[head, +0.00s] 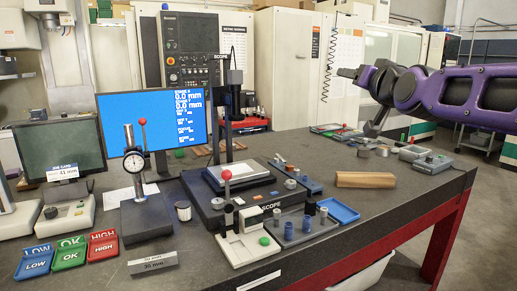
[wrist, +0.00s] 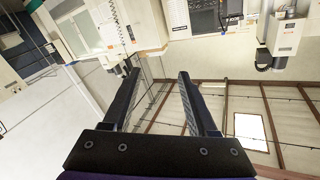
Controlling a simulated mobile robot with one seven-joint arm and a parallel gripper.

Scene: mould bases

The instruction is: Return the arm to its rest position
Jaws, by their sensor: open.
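My purple arm (head: 465,92) reaches in from the right in the head view, raised above the right part of the workbench (head: 400,205). My gripper (head: 348,73) is at its left end, in the air and well clear of the bench. In the wrist view my gripper (wrist: 158,78) shows two black fingers spread wide apart, with nothing between them. Behind the fingers the wrist view shows machines, wall and ceiling beams, with no bench in sight.
A blue-screen monitor (head: 130,105), a dial gauge stand (head: 145,210) and red, green and blue trays (head: 70,258) stand on the left of the bench. A wooden block (head: 365,180) lies below my arm. Large white machines (head: 290,70) stand behind. The air around my gripper looks clear.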

